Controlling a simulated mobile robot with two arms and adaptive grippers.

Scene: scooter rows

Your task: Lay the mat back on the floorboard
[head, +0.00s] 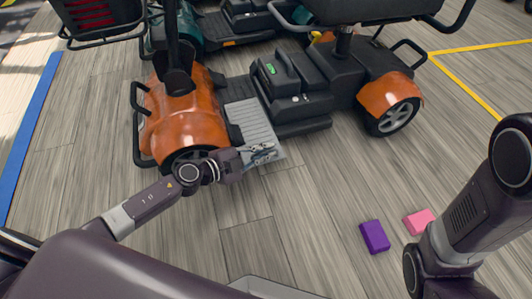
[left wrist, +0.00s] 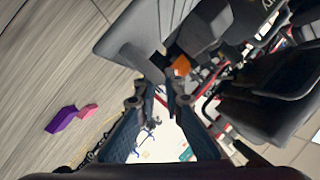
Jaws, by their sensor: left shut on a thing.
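The mat (head: 254,122) is a light grey ribbed sheet at the footwell of the orange scooter (head: 190,115). Its near end sticks out past the scooter's side. The floorboard (head: 238,88) shows as a darker strip beyond the mat; the rest of it is hidden. My left gripper (head: 264,152) is shut on the mat's near edge. In the left wrist view the mat (left wrist: 128,38) spreads out beyond the fingertips (left wrist: 160,88). I cannot tell whether the mat touches the floorboard. My right arm shows at the right of the head view, but its gripper is not in view.
A black battery box (head: 285,75) and seat base stand right of the mat. A purple block (head: 375,236) and a pink block (head: 418,221) lie on the wooden floor. A teal scooter (head: 205,35) stands behind. Floor in front is mostly clear.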

